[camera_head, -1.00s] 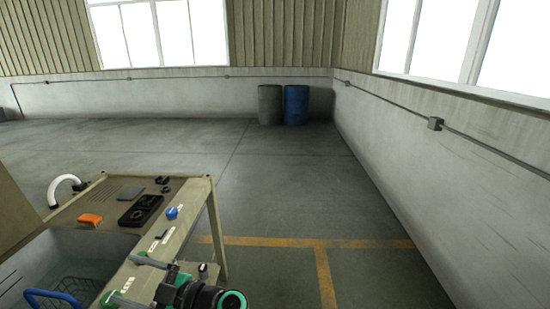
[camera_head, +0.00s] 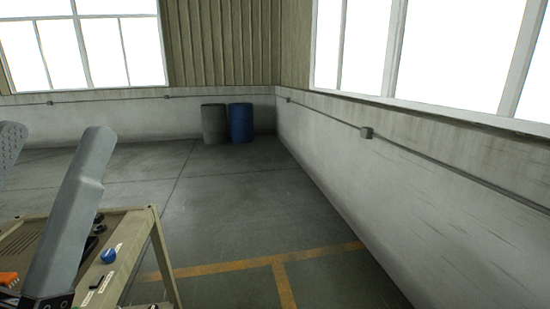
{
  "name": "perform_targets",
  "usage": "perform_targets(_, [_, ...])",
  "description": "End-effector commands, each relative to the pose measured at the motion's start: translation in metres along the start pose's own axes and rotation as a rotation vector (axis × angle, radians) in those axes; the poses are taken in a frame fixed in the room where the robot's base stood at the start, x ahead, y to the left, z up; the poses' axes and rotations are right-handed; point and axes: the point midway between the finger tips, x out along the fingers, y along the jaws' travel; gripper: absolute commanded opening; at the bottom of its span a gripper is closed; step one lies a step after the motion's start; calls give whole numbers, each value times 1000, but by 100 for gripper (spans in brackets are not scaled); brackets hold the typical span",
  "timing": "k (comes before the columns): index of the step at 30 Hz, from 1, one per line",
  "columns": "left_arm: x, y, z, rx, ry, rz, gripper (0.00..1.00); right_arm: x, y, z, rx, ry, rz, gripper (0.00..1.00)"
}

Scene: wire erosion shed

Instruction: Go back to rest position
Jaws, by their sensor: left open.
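My left gripper (camera_head: 53,140) is large and close at the left edge, its two long grey fingers pointing up and standing wide apart. Nothing shows between them. It is in front of a beige bench (camera_head: 140,222), and its near finger hides part of the bench top. My right gripper is not in view.
On the bench are an orange item (camera_head: 8,278), a blue knob (camera_head: 108,256) and dark parts partly hidden by my finger. A grey barrel (camera_head: 214,123) and a blue barrel (camera_head: 240,122) stand by the far wall. The floor right of the bench, with yellow lines (camera_head: 220,267), is clear.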

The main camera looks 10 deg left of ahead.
Motion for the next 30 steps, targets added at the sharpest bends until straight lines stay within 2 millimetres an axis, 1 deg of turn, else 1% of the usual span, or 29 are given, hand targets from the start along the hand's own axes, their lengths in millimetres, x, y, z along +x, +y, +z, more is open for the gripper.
perform_targets(1, [15, 0, -6, -63, -31, 3, 89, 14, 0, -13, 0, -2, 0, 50])
perform_targets(3, [41, -1, -30, -55, -24, 5, 89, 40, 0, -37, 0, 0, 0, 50])
perform_targets(5, [58, -1, -45, -54, -25, 5, 89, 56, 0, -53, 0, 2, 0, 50])
perform_targets(8, [88, -2, -71, -54, -25, 6, 89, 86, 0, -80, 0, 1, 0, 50])
perform_targets(11, [124, -4, -102, -53, -25, 6, 89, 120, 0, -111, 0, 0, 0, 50])
perform_targets(12, [139, -4, -115, -53, -25, 6, 89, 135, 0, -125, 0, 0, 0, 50])
perform_targets(17, [199, -7, -167, -53, -25, 7, 89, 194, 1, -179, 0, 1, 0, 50])
perform_targets(18, [213, -8, -180, -53, -25, 7, 89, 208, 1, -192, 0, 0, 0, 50])
perform_targets(21, [247, -9, -210, -53, -25, 7, 89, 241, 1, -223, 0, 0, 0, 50])
perform_targets(24, [272, -10, -232, -53, -25, 7, 89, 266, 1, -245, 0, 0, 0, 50])
perform_targets(25, [278, -10, -236, -53, -25, 7, 89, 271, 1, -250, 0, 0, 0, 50])
perform_targets(27, [286, -11, -243, -53, -25, 7, 89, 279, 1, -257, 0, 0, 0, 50])
perform_targets(30, [289, -11, -246, -53, -25, 7, 89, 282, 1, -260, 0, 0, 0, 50])
